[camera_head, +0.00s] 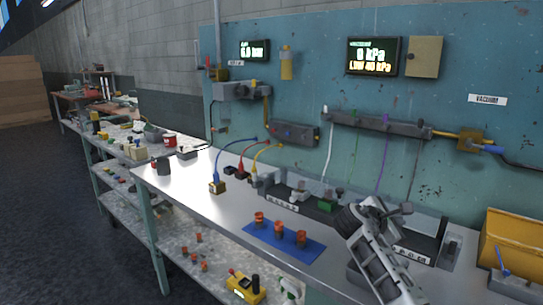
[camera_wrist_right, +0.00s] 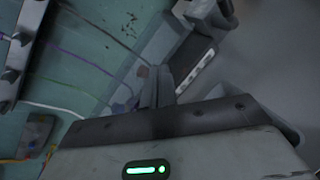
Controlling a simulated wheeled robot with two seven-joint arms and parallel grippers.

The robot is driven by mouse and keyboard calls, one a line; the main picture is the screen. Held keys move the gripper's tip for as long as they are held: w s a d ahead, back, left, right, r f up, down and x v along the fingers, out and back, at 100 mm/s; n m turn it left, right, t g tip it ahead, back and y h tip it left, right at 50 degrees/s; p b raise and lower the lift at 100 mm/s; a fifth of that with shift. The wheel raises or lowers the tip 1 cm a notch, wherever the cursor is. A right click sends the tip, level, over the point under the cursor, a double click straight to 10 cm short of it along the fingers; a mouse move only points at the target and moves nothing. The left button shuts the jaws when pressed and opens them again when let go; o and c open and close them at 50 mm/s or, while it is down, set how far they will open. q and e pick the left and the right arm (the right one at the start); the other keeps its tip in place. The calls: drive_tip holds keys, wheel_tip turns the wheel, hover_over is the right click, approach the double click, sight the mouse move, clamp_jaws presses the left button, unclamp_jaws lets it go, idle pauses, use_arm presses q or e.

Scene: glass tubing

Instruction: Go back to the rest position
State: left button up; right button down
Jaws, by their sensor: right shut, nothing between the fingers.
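My right gripper (camera_head: 376,218) is above the right part of the bench, in front of the grey tray. It is shut and empty; its fingers (camera_wrist_right: 155,88) lie together in the right wrist view. My right forearm runs down from it to the bottom edge of the head view and hides part of the bench. My left gripper is not in view.
A blue mat (camera_head: 262,238) with several orange-red fittings lies left of my right arm. The grey valve bar (camera_head: 375,124) on the teal panel carries hanging tubes. A yellow bin (camera_head: 510,240) stands at right. Clear bench lies left of the mat.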

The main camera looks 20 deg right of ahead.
drive_tip(key=w+a+f+m+t+y, duration=0.1)
drive_tip(key=w+a+m+t+y, duration=0.35)
drive_tip(key=w+a+t, duration=0.45)
drive_tip(key=w+a+r+m+t+y, duration=0.4)
drive_tip(key=w+a+r+m+y, duration=0.1)
drive_tip(key=w+a+m+y, duration=0.15)
drive_tip(key=s+a+f+g+y, duration=0.1)
drive_tip(key=s+a+f+y, duration=0.1)
drive_tip(key=s+a+f, duration=0.5)
drive_tip(key=s+a+f+g+y, duration=0.1)
drive_tip(key=s+a+f, duration=0.3)
drive_tip(key=s+f, duration=0.6)
drive_tip(key=s+a+f+g, duration=0.1)
drive_tip(key=s+a+f, duration=0.2)
drive_tip(key=s, duration=0.4)
drive_tip(key=s+a+f+g+y, duration=0.1)
drive_tip(key=s+a+f+g, duration=0.1)
drive_tip(key=s, duration=0.6)
drive_tip(key=s+a+f+g+y, duration=0.1)
drive_tip(key=s+a+f, duration=0.3)
drive_tip(key=s+f, duration=0.2)
drive_tip(key=shift+s+m, duration=0.4)
drive_tip(key=shift+s, duration=0.3)
drive_tip(key=shift+f, duration=0.1)
